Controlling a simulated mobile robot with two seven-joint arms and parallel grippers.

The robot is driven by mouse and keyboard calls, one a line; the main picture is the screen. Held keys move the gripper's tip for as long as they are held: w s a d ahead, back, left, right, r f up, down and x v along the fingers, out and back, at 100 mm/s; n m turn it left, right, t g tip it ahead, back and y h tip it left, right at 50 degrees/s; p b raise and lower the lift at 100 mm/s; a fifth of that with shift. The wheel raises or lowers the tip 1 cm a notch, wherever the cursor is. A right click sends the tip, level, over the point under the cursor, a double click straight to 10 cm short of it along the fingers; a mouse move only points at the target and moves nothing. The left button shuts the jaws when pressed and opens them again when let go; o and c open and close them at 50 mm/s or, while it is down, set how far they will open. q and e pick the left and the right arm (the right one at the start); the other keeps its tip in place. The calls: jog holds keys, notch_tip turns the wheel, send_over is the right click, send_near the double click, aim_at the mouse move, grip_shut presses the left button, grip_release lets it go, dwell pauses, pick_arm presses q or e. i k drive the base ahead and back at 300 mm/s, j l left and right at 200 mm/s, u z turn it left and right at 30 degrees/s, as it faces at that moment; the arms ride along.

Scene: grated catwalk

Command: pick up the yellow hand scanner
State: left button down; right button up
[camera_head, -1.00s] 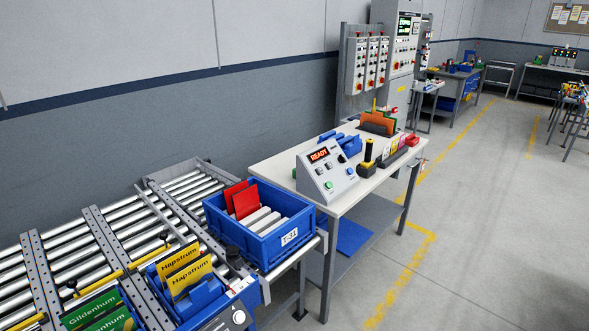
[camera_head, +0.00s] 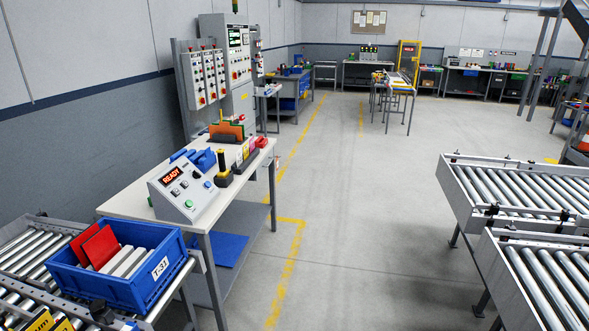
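A small upright black and yellow thing (camera_head: 222,166), which looks like the yellow hand scanner, stands on the white-topped table (camera_head: 135,205). It is just behind and to the right of the grey control box (camera_head: 185,190) with the lit READY display. It is small at this distance, so its exact shape is hard to tell. Neither of my grippers is in view.
A blue crate (camera_head: 122,289) labelled T-31 sits on the roller conveyor (camera_head: 20,245) in front of the table. Blue bins (camera_head: 200,158) and an orange card rack (camera_head: 227,131) stand near the scanner. Another roller conveyor (camera_head: 520,190) is at the right. Open floor (camera_head: 370,190) lies between.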

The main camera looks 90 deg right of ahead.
aim_at(223, 173)
jog(key=z, duration=2.45)
jog(key=u, duration=2.9)
jog(key=k+l+z, duration=0.25)
jog(key=l, duration=1.15)
jog(key=l+z, duration=0.25)
jog(key=l, duration=1.15)
